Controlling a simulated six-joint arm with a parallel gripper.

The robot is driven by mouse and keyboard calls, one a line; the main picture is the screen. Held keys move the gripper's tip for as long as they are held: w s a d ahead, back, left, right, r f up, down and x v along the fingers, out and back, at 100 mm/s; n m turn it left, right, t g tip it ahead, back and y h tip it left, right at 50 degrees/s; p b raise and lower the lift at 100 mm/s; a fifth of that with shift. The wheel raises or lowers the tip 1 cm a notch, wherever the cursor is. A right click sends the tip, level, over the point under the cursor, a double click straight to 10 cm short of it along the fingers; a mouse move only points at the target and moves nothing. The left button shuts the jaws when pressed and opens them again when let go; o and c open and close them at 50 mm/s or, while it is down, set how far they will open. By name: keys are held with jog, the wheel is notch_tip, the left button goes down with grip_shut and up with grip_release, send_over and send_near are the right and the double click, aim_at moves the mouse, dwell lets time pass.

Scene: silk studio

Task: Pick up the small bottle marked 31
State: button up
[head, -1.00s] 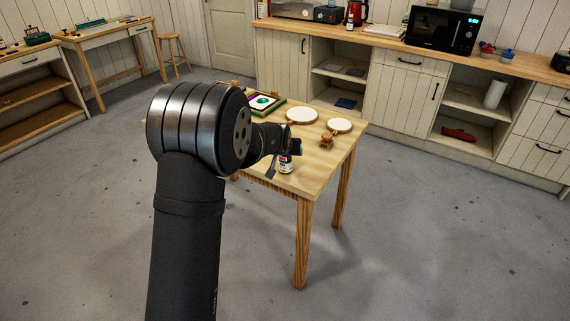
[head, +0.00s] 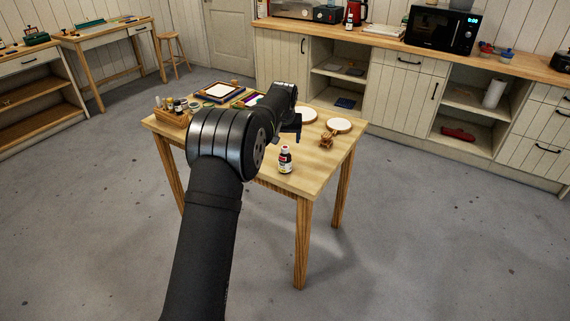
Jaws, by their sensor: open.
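A small dark bottle (head: 285,160) with a pale label and a red-and-white top stands upright near the front edge of the wooden table. Its number is too small to read. My gripper (head: 292,128) is open and empty, just behind and above the bottle in the picture, apart from it. More small bottles (head: 177,106) stand in and around a wooden crate (head: 170,117) at the table's left. Their marks cannot be read, so I cannot tell which bottle is marked 31.
Two round white hoops or plates (head: 339,125) lie at the table's right, with a small brown wooden object (head: 327,139) by them. A framed tray (head: 222,91) and small round dishes (head: 217,90) lie at the back left. The front right of the tabletop is clear.

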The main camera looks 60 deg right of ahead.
aim_at(285, 148)
jog(key=x, duration=1)
jog(key=c, duration=1.4)
